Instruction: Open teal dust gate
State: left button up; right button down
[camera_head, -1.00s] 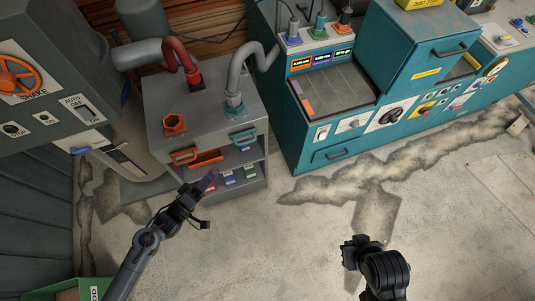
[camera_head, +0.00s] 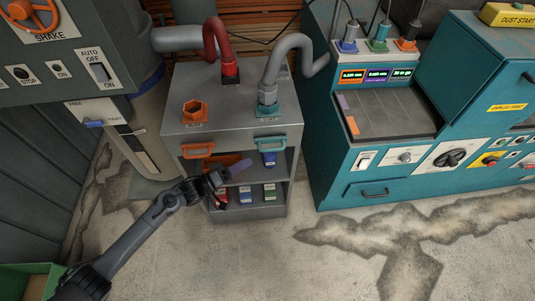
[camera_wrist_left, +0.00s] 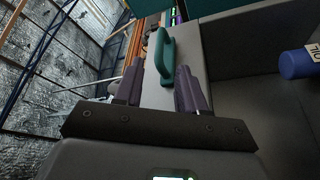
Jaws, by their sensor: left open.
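The teal dust gate's handle (camera_head: 271,143) is on the upper front right of the grey cabinet, below a teal hose port (camera_head: 267,107). The handle (camera_wrist_left: 164,57) also shows in the left wrist view, just beyond the fingertips and lined up with the gap between them. My left gripper (camera_head: 236,172) is open and empty in front of the cabinet, below and left of the teal handle in the head view. In the left wrist view its two dark fingers (camera_wrist_left: 159,82) are spread apart. My right gripper is out of view.
An orange handle (camera_head: 198,150) and an open orange port (camera_head: 194,111) are on the cabinet's left side. Blue and green containers stand on its shelves. A grey hose (camera_head: 286,60) bends into the teal port. A teal machine (camera_head: 327,165) stands to the right. The floor in front is clear.

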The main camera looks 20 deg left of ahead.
aim_at(267, 150)
pick_arm(q)
jog(key=b+x, duration=0.2)
jog(key=x, duration=0.6)
jog(key=shift+w+d+r, duration=0.1)
jog(key=shift+w+d, duration=0.1)
jog(key=shift+w, duration=0.05)
grip_shut()
